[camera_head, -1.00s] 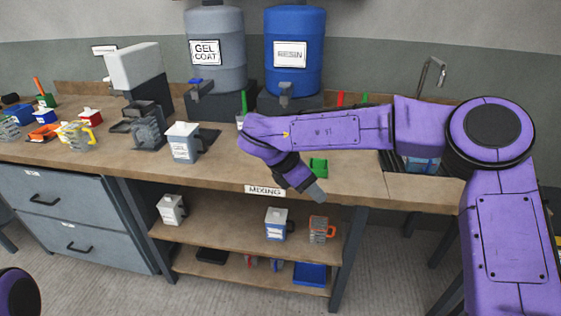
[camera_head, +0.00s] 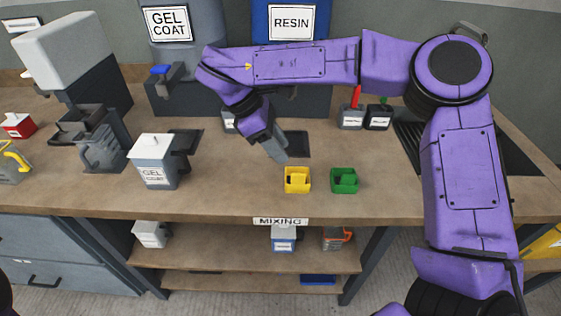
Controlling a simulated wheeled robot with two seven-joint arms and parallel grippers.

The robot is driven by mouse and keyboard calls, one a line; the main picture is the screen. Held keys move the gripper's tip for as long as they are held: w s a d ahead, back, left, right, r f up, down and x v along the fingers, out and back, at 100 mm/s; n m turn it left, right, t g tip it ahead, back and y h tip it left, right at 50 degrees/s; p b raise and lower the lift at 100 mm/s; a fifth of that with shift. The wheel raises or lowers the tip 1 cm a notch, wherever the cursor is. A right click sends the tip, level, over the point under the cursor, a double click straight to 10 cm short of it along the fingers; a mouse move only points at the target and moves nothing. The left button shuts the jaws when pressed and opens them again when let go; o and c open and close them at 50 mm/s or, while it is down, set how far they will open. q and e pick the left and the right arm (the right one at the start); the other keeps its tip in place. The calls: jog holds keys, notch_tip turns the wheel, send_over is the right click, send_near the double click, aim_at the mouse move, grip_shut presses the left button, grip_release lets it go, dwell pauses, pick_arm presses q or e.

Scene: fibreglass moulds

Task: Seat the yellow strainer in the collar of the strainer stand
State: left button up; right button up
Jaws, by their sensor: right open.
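A small square yellow piece (camera_head: 297,180), open at the top, stands on the bench near its front edge; it looks like the yellow strainer. A similar green piece (camera_head: 344,181) stands just right of it. My right gripper (camera_head: 276,147) hangs above the bench, behind and left of the yellow piece and apart from it. It is open with nothing seen between its fingers, which show nearly edge-on. I cannot pick out the strainer stand or its collar with certainty. My left gripper is out of view.
A lidded gel coat pot (camera_head: 154,162) stands left, near a grey machine with a white head (camera_head: 62,48). Large gel coat (camera_head: 188,50) and resin (camera_head: 290,25) drums stand behind. Two small dark containers (camera_head: 352,118) sit right of the gripper. The bench front between pot and yellow piece is clear.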

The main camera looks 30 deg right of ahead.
aim_at(298, 174)
jog(key=x, duration=0.3)
jog(key=p+x, duration=0.1)
jog(key=x, duration=0.2)
jog(key=p+x, duration=0.1)
jog(key=x, duration=0.2)
jog(key=shift+a+f, duration=0.15)
jog(key=shift+f, duration=0.35)
jog(key=shift+s+d+f, duration=0.2)
jog(key=shift+s+r, duration=0.15)
jog(key=shift+s, duration=0.15)
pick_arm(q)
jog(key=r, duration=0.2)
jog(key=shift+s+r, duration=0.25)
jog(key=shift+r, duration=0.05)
pick_arm(e)
jog(key=shift+w, duration=0.1)
grip_shut()
